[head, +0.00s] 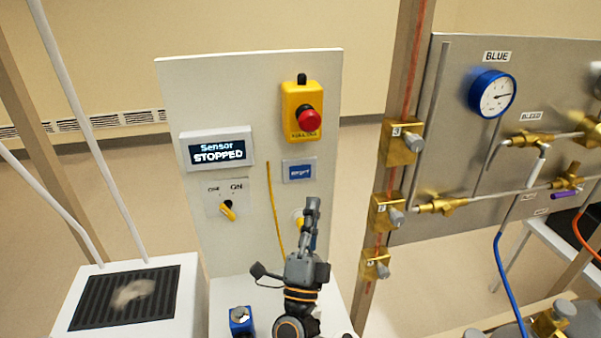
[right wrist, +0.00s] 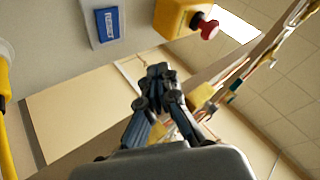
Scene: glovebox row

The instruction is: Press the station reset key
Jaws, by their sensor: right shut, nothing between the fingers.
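The blue key (head: 299,171) with small white lettering, which I take to be the reset key, sits on the pale upright panel (head: 250,85), below the yellow emergency stop box. It also shows at the upper left of the right wrist view (right wrist: 108,22). The display (head: 217,151) reads "Sensor STOPPED". My right gripper (head: 312,203) is shut and empty, pointing up in front of the panel. In the head view its tips are just below the key; they appear apart from it. In the right wrist view the fingertips (right wrist: 158,70) are together, below and right of the key.
The red mushroom button (head: 310,119) stands out from its yellow box above the key. An OFF/ON switch (head: 228,211) with a yellow handle is at left. A yellow cable (head: 276,215) hangs down the panel. Brass valves (head: 403,145) and a gauge (head: 492,94) stand at right.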

